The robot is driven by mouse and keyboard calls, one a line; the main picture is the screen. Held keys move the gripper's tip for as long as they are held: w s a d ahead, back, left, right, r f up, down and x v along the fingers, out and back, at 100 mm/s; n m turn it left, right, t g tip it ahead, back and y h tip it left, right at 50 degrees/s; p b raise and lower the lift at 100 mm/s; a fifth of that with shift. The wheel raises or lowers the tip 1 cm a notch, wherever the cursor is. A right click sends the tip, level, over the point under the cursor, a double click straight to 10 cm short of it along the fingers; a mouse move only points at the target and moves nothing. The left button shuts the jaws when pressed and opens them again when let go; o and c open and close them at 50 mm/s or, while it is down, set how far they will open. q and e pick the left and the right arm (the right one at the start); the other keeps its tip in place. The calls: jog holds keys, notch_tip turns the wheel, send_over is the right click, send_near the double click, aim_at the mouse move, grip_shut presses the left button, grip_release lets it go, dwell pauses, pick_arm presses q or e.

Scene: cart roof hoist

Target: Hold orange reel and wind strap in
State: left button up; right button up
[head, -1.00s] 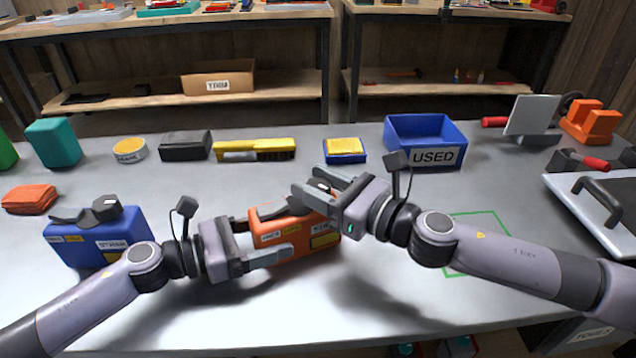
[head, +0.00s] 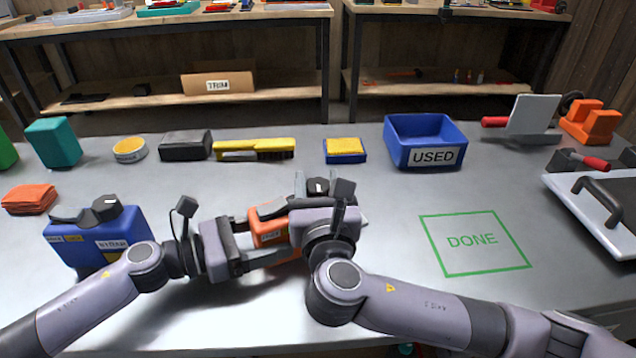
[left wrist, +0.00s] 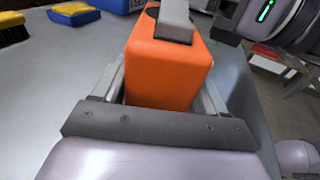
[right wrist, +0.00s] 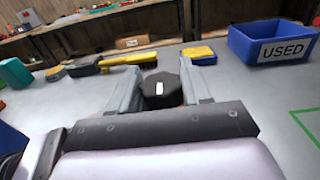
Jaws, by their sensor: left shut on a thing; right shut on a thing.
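The orange reel (head: 268,228) stands on the grey table, partly hidden by my grippers in the head view. My left gripper (head: 268,250) is shut on its body from the left. The left wrist view shows the orange body (left wrist: 168,70) between both fingers. My right gripper (head: 316,195) is over the reel's right end, shut on a dark knob (head: 317,187). The right wrist view shows this black knob with a white mark (right wrist: 160,90) between the fingers. The strap itself is hidden or cannot be made out.
A blue reel (head: 125,228) stands at left. A blue USED bin (head: 425,143) is behind at right. The green DONE square (head: 474,241) is bare table. A yellow brush (head: 254,149) and a sponge (head: 345,150) lie behind the reel.

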jog(key=shift+m+h, duration=0.9)
jog(key=shift+h, duration=0.9)
jog(key=o, duration=1)
